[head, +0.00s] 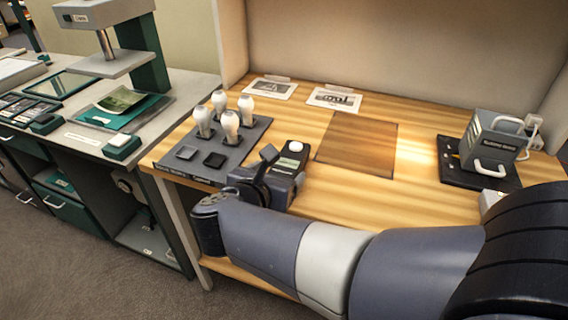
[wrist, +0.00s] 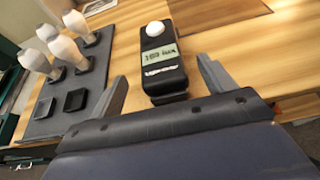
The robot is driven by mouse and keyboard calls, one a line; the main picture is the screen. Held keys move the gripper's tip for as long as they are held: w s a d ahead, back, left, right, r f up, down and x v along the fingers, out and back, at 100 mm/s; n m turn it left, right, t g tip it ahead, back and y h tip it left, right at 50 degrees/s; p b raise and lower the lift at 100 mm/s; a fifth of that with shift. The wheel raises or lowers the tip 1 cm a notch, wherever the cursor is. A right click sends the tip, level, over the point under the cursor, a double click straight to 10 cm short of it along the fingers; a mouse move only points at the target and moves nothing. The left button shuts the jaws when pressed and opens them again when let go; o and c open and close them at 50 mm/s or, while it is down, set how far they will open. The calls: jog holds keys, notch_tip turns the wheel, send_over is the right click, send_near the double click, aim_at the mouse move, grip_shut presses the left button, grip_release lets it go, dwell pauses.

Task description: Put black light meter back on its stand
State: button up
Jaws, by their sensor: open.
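The black light meter (wrist: 163,72), with a white dome and a pale display, lies face up on the wooden table in the wrist view. In the head view the light meter (head: 291,159) is beside the dark bulb tray, partly hidden by my gripper. My gripper (wrist: 160,78) is open, with one finger on each side of the meter's lower part and visible gaps to both sides. A dark block shows at the meter's lower end; I cannot tell whether it is part of the meter or a stand.
The dark tray (head: 207,173) at left holds several white bulbs (head: 230,124) and has square pads at its front. A brown board (head: 357,144) lies behind the meter. A grey device (head: 492,140) stands on a black mat at right. Bare table lies between them.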

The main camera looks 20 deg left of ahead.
aim_at(285, 167)
jog(key=v, duration=0.5)
jog(key=shift+s+r, duration=0.1)
jog(key=shift+s, duration=0.15)
jog(key=shift+w, duration=0.15)
jog(key=b+x, duration=0.1)
jog(key=x, duration=1.1)
jog(key=shift+r, duration=0.85)
jog(key=shift+f, duration=0.1)
